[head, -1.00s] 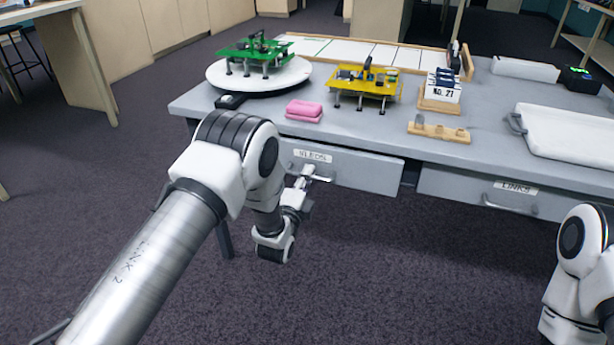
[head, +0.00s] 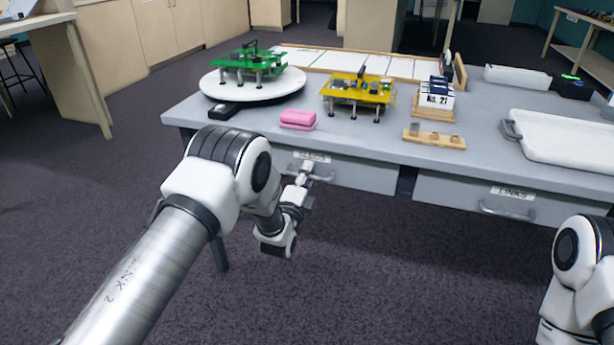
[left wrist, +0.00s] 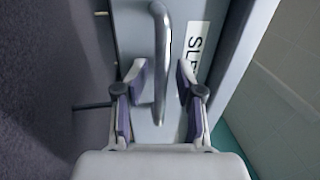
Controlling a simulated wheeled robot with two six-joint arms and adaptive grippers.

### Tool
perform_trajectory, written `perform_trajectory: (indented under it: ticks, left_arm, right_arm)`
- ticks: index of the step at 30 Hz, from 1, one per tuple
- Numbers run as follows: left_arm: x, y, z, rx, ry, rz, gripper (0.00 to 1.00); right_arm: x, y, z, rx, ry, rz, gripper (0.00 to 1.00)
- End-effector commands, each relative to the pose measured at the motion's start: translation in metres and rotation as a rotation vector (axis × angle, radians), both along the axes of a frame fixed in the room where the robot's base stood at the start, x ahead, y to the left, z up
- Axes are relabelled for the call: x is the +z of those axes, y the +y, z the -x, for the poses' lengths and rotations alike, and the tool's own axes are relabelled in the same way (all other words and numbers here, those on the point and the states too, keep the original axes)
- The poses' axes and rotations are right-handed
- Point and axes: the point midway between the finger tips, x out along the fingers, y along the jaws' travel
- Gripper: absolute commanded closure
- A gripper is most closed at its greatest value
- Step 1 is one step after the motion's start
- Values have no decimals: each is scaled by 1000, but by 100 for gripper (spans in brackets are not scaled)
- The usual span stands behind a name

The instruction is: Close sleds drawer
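The sleds drawer (head: 365,177) is the grey drawer at the left under the table top, with a white SLEDS label (left wrist: 194,48). Its front looks flush or nearly flush with the table; a small gap is hard to rule out. My left gripper (head: 305,174) is at the drawer's handle. In the left wrist view the metal bar handle (left wrist: 161,50) runs between the two fingers of my left gripper (left wrist: 161,72), which are apart with space on both sides of the bar. My right gripper is out of view; only part of my right arm shows at the right edge.
The table (head: 480,155) carries a green board on a white turntable (head: 225,88), a yellow board (head: 358,92), pink blocks (head: 298,119), a wooden strip (head: 434,139) and a white tray (head: 565,135). The links drawer (head: 450,190) is to the right. Floor in front is clear.

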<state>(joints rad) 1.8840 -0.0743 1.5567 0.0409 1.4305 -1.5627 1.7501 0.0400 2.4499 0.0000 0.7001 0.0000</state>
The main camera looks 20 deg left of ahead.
Motion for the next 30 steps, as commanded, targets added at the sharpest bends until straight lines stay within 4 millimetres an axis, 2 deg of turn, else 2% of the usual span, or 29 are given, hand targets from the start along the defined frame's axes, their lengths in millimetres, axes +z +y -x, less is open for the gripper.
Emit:
perform_trajectory:
  ticks: [8,11,21,25,30]
  left_arm:
    - [-2,0,6,-1,4,0,63]
    - [-5,0,21,-1,5,0,63]
    - [-21,3,101,0,4,-1,63]
    - [-22,4,115,-1,2,0,63]
    - [-22,4,118,-1,0,0,63]
  right_arm:
    - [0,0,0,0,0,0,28]
    - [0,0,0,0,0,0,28]
    - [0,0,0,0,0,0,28]
    - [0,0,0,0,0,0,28]
    - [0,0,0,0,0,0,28]
